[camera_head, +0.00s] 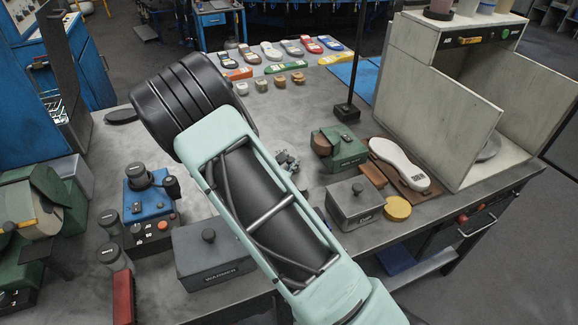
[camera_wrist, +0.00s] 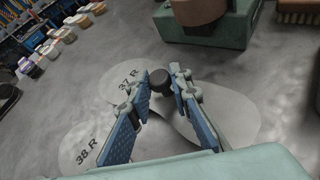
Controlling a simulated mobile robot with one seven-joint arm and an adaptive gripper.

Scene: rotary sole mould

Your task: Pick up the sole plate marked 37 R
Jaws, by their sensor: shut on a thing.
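The sole plate marked 37 R (camera_wrist: 120,92) is a flat grey sole shape with a dark knob (camera_wrist: 161,80) near its middle, in the wrist view. My gripper (camera_wrist: 161,78) has its blue-padded fingers on either side of this knob and is shut on it. The fingers cover part of the plate. I cannot tell whether the plate touches the table. A second plate, marked 38 R (camera_wrist: 82,148), lies beside it at the lower left, partly cut off by my gripper body. In the head view my arm hides most of this area.
A green block with a brown roller (camera_head: 340,148), a grey lidded box (camera_head: 355,202), a yellow disc (camera_head: 397,208) and a white sole (camera_head: 400,163) stand to the right. A box labelled WARMER (camera_head: 213,265) is near the front. Several shoes and soles line the back (camera_head: 293,48).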

